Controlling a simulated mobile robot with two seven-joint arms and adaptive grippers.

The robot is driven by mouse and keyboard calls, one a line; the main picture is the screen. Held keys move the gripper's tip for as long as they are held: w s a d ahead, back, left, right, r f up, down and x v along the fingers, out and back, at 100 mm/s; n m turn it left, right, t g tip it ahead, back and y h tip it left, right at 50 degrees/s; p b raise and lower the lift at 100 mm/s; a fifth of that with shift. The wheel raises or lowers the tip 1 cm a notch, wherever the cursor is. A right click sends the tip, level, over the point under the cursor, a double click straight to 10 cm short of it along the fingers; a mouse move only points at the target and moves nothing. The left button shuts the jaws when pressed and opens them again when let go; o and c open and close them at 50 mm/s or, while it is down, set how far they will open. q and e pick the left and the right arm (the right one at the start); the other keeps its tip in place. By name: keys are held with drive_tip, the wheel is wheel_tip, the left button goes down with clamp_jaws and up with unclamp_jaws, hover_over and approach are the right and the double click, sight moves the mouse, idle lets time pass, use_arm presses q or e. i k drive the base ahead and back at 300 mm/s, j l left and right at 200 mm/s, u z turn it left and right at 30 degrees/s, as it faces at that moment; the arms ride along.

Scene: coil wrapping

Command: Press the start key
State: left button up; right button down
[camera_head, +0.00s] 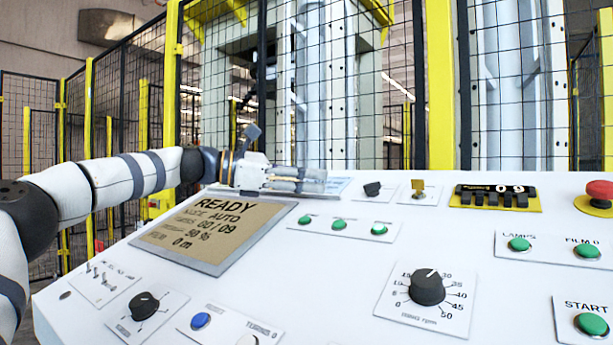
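The start key (591,324) is a round green button on a white plate marked START, at the lower right of the sloped white control panel (330,270). My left gripper (318,180) reaches in from the left over the panel's far edge, above the display, well away from the start key. Its fingers point right and look close together, but I cannot tell whether they are open or shut. My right gripper is not in view.
A red mushroom button (600,190) stands at the right edge. Green buttons (519,244) (587,251) sit above the start key. A black dial (427,287) is left of it. Yellow-posted mesh fencing stands behind the panel.

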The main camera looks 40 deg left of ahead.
sight(592, 323)
drive_tip(key=k, duration=1.5)
